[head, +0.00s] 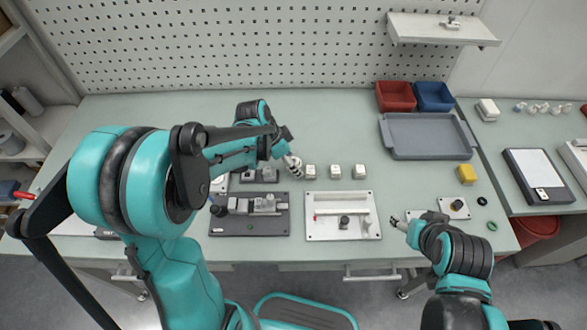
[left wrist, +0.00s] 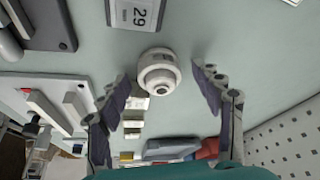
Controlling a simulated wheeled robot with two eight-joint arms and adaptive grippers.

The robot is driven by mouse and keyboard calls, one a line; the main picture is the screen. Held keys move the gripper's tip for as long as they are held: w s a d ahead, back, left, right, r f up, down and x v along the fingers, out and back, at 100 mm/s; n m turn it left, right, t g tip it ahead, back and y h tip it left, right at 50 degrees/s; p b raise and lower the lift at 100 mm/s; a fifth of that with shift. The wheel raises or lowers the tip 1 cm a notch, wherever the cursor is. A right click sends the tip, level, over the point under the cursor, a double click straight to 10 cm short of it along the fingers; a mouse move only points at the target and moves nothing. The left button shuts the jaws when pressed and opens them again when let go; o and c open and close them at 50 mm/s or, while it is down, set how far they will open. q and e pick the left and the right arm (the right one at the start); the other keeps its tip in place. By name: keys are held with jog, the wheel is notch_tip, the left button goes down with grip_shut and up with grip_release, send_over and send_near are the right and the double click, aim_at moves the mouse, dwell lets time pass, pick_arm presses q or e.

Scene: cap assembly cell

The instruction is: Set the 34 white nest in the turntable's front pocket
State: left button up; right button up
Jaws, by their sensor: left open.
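My left gripper (head: 290,160) is open above the bench at the left end of a row of white pieces. In the left wrist view its two fingers (left wrist: 160,78) stand apart on either side of a round, stepped white nest (left wrist: 158,72) with a dark centre hole. I cannot see finger contact, and no number is readable on the nest. A pale round edge (head: 219,185), perhaps the turntable, shows behind my left arm; its front pocket is hidden. My right gripper (head: 400,218) is at the front right, away from the nest; its opening is unclear.
Several small white blocks (head: 334,171) stand in a row right of the left gripper. A dark fixture (head: 250,222) and a white fixture plate (head: 343,228) sit in front. A grey tray (head: 428,152) is at the right.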

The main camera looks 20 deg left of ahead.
pick_arm(q)
jog(key=c, duration=1.2)
jog(key=shift+c, duration=0.2)
jog(key=shift+r, duration=0.15)
